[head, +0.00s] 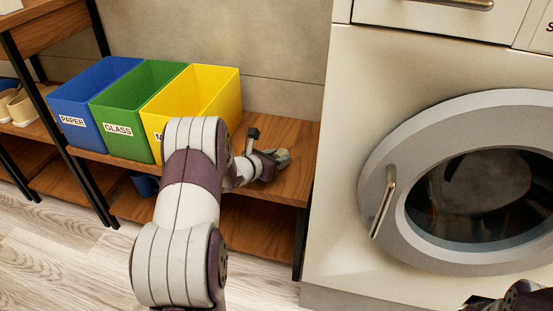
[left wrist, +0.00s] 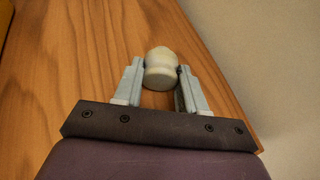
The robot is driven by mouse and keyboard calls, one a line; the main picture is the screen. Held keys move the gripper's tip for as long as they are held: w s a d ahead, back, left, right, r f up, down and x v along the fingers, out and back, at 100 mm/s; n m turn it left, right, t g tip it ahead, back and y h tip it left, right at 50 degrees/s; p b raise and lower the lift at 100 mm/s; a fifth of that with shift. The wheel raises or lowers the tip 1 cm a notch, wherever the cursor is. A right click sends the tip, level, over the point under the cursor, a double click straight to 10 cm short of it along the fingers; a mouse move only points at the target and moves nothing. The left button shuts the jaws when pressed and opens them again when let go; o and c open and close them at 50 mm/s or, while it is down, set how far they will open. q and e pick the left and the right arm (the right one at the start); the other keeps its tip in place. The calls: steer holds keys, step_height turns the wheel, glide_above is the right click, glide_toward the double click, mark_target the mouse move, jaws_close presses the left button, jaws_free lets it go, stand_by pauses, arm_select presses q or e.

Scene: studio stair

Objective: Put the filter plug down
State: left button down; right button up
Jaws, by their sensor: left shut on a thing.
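The filter plug (left wrist: 161,68) is a small, rounded, pale cream piece between the fingertips of my left gripper (left wrist: 160,82) in the left wrist view. The left gripper is shut on it. In the head view the left gripper (head: 270,164) is low over the right end of the wooden shelf top (head: 292,140), and the plug (head: 283,157) shows at its tip. I cannot tell whether the plug touches the wood. Part of my right arm shows at the bottom right corner of the head view, but its fingers are not visible.
Blue (head: 88,88), green (head: 137,102) and yellow (head: 215,92) bins stand on the shelf, left of my left gripper. A white washing machine (head: 335,120) with a round door stands to the right. The shelf top's right end is otherwise clear.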

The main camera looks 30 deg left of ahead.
arm_select(q)
steer(key=shift+f, duration=0.25)
steer(key=c, duration=0.6)
jaws_free()
steer(key=shift+r, duration=0.15)
